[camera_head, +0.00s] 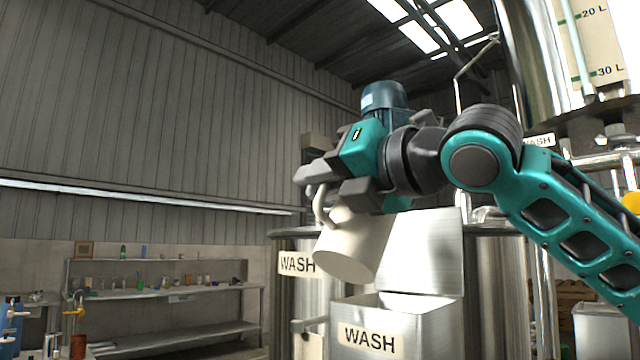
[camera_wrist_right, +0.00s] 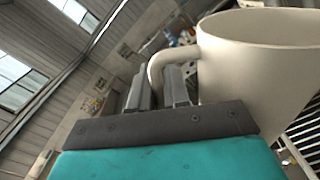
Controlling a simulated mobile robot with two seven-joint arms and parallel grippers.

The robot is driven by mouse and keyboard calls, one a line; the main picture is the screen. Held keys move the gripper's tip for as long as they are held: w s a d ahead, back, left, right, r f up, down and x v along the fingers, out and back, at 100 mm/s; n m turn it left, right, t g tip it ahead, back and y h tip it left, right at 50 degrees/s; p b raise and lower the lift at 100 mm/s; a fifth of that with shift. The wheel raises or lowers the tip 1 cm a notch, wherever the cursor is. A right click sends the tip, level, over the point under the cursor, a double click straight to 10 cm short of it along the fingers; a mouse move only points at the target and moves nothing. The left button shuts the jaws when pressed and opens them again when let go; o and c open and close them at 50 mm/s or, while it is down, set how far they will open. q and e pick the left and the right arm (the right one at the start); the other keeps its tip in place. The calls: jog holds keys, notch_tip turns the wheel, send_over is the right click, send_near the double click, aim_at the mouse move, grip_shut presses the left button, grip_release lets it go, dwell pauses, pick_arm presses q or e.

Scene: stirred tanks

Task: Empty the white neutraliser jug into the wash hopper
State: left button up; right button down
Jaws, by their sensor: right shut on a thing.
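My right gripper (camera_head: 318,190) is shut on the jug's handle. In the right wrist view the fingers (camera_wrist_right: 165,88) close around the handle beside the jug's body (camera_wrist_right: 255,70). The jug's contents are hidden from both views. The steel wash hopper (camera_head: 395,318), labelled WASH, stands below and to the right of the jug, with its mouth open and its lid (camera_head: 425,252) raised behind. My left gripper is in neither view.
A steel tank (camera_head: 297,300) labelled WASH stands behind the hopper. A larger vessel (camera_head: 545,60) with a litre scale hangs at the upper right. Shelves (camera_head: 170,293) with small bottles line the far left wall. The air left of the jug is clear.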

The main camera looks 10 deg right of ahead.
jog(key=m, duration=0.2)
jog(key=w+d+m, duration=0.1)
jog(key=m, duration=0.1)
jog(key=shift+d+f, duration=0.2)
jog(key=m, duration=0.1)
jog(key=w+d+m, duration=0.1)
jog(key=m, duration=0.2)
jog(key=shift+w+d, duration=0.3)
jog(key=shift+d, duration=0.1)
jog(key=w+d+m, duration=0.1)
jog(key=w+d+r+m, duration=0.1)
jog(key=m, duration=0.1)
jog(key=shift+d, duration=0.2)
jog(key=shift+w+d+r+m, duration=0.25)
jog(key=shift+w+d+m, duration=0.3)
jog(key=shift+d+m, duration=0.3)
jog(key=shift+w+d+r+m, duration=0.2)
jog(key=shift+w+d+m, duration=0.4)
jog(key=shift+m, duration=0.45)
